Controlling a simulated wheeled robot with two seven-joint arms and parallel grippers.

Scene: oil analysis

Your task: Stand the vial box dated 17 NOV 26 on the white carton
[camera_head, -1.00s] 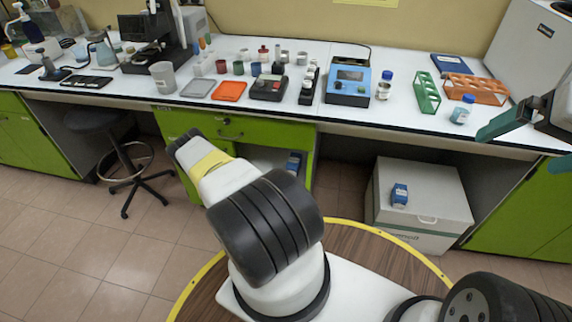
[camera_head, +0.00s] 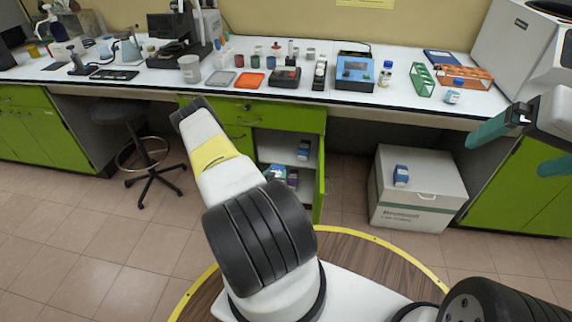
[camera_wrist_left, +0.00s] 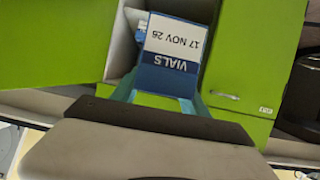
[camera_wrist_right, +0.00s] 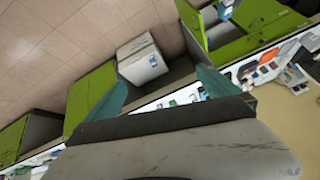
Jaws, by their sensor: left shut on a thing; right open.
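The vial box dated 17 NOV 26 (camera_wrist_left: 178,45), blue and white with its label upside down, fills the middle of the left wrist view. My left gripper (camera_wrist_left: 165,92) is shut on it, with a teal finger at each side, in front of the open green cabinet. In the head view my left arm hides most of that gripper. The white carton (camera_head: 425,208) stands on the floor to the right, with another blue-and-white box (camera_head: 401,175) on its top. The carton also shows in the right wrist view (camera_wrist_right: 136,70). My right gripper (camera_head: 505,157) is open and empty.
The open door (camera_head: 320,180) stands between cabinet and carton. The bench (camera_head: 220,83) overhead carries racks and instruments. A stool (camera_head: 135,140) is left. Much of the carton top is free.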

